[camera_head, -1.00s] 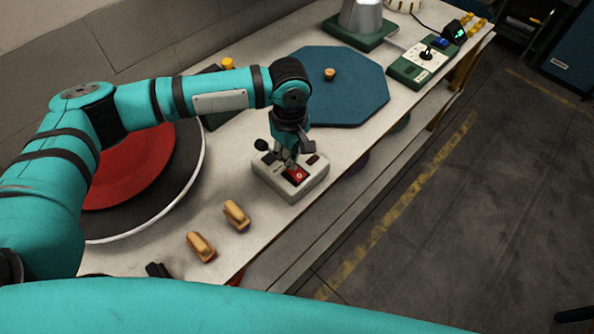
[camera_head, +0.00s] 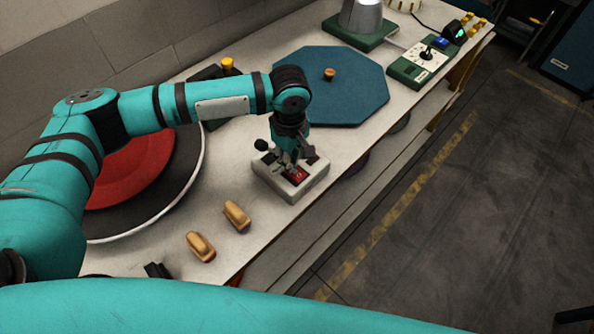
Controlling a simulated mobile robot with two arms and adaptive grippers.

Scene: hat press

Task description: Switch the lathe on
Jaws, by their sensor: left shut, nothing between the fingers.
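A white control box (camera_head: 292,192) with a red rocker switch (camera_head: 298,174) on top sits near the front edge of the bench. A black ball-ended lever (camera_head: 261,145) stands at its left back corner. My left gripper (camera_head: 291,167) points down over the box, shut and empty. Its fingertips are at the back edge of the red switch and hide part of it. I cannot tell whether they touch it. A round disc (camera_head: 130,170), red in the middle with a black and white rim, lies left of the box, partly behind my arm. My right gripper is not in view.
Two wooden pieces (camera_head: 237,215) lie on the bench in front of the disc. A blue octagonal board (camera_head: 350,85) with a small knob lies behind the box. A green control box (camera_head: 420,65) stands farther back. The floor (camera_head: 460,220) on the right is open.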

